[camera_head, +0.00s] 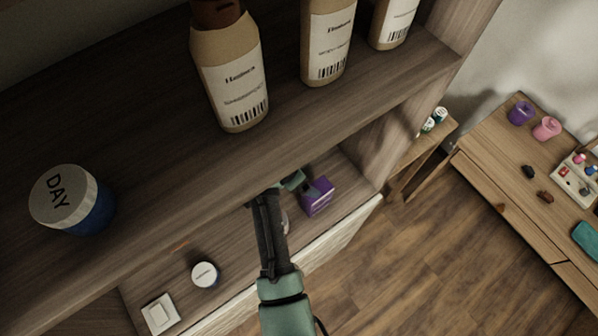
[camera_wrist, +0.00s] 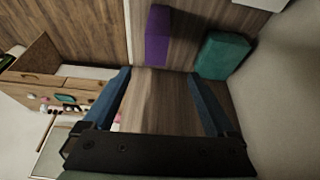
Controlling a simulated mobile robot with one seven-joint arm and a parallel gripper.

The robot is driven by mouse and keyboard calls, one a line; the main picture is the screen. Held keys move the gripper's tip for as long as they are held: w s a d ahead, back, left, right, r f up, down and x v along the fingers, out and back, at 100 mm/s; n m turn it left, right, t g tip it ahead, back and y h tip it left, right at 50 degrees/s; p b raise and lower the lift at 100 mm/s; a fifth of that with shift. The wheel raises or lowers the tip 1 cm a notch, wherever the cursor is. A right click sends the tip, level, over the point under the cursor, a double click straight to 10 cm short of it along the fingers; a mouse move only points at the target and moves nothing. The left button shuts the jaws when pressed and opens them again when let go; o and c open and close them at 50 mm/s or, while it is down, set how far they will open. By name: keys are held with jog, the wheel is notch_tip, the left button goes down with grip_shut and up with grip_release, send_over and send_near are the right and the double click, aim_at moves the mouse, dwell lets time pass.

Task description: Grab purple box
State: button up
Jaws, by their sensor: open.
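The purple box (camera_head: 318,196) stands on the lower shelf, right of my gripper and partly under the upper shelf in the head view. In the wrist view the purple box (camera_wrist: 157,36) is at the top, just beyond the gap between the fingertips. My gripper (camera_wrist: 158,73) is open with nothing between its two blue fingers, apart from the box. In the head view the fingertips are hard to make out near the upper shelf's edge. A teal box (camera_wrist: 222,55) lies right of the purple one, beyond the right fingertip.
The upper shelf holds bottles (camera_head: 232,85) and a blue jar labelled DAY (camera_head: 75,200), overhanging the lower shelf. A small round jar (camera_head: 205,274) and a white square item (camera_head: 160,314) stand on the lower shelf. A wooden dresser (camera_head: 500,150) is at right; floor between is clear.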

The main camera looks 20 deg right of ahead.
jog(key=b, duration=0.3)
send_over(316, 186)
jog(key=s+a, duration=0.1)
jog(key=a, duration=0.1)
notch_tip(316, 186, down, 6)
jog(key=shift+s+f, duration=0.1)
jog(key=shift+w+d+f, duration=0.15)
jog(key=shift+w+f, duration=0.1)
jog(key=shift+f, duration=0.15)
jog(key=shift+s+d+f+b, duration=0.25)
jog(key=shift+f+b, duration=0.2)
jog(key=shift+b, duration=0.25)
jog(key=b+x, duration=0.3)
jog(key=shift+s+f, duration=0.1)
jog(key=shift+f, duration=0.1)
jog(key=shift+d+f+b, duration=0.2)
jog(key=shift+f+b, duration=0.2)
jog(key=shift+b, duration=0.05)
jog(key=shift+r, duration=0.1)
jog(key=shift+c, duration=0.3)
